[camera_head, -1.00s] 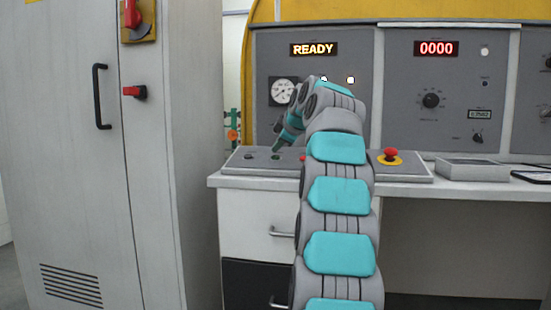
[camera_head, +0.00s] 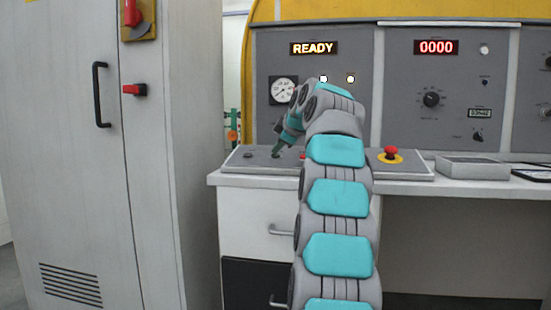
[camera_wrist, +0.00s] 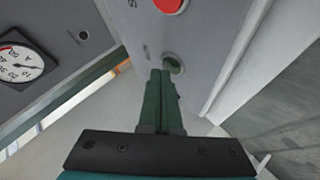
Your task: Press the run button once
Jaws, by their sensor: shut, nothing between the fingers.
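The desk panel (camera_head: 235,164) carries a row of small controls. The display (camera_head: 314,48) reads READY.
A red button (camera_wrist: 170,4) lies close by on the same panel. A red mushroom button (camera_head: 390,154) on a yellow base stands right of my arm. An upright panel with a dial gauge (camera_head: 283,90) rises behind. A grey cabinet (camera_head: 70,180) stands at left.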

